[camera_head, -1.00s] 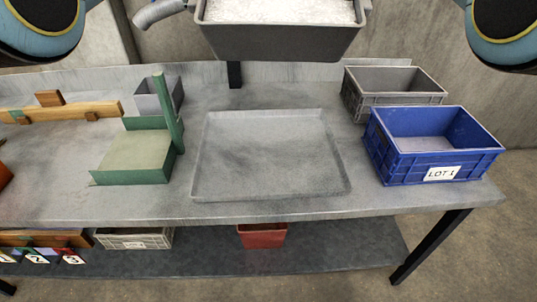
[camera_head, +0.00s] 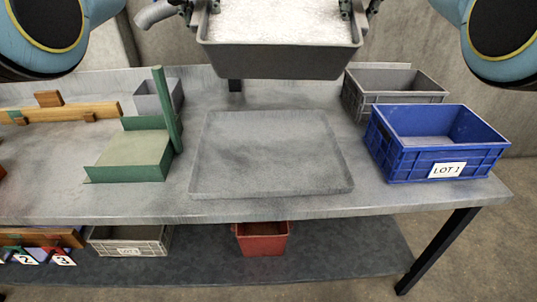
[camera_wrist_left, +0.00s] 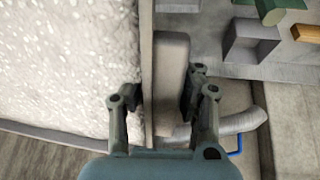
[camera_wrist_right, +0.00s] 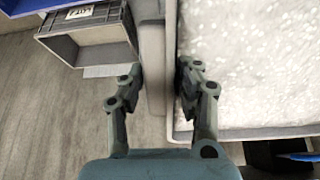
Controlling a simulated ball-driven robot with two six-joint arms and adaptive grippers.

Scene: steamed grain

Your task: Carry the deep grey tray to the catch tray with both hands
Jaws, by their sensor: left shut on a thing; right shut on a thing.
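The deep grey tray (camera_head: 280,62), full of pale grain (camera_head: 278,20), hangs level above the back of the bench, at the top of the head view. My left gripper (camera_wrist_left: 160,100) is shut on its left rim, and my right gripper (camera_wrist_right: 162,85) is shut on its right rim; the right one also shows at the tray's right end in the head view (camera_head: 360,12). The shallow grey catch tray (camera_head: 270,190) lies flat and empty on the bench, nearer than the deep tray and below it. The deep tray's far side is cut off.
A blue LOT 1 crate (camera_head: 436,142) and a grey crate (camera_head: 392,86) stand to the right of the catch tray. A green stand with a post (camera_head: 132,158) and a small grey bin (camera_head: 156,97) stand to its left. A red bin (camera_head: 263,238) sits on the lower shelf.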

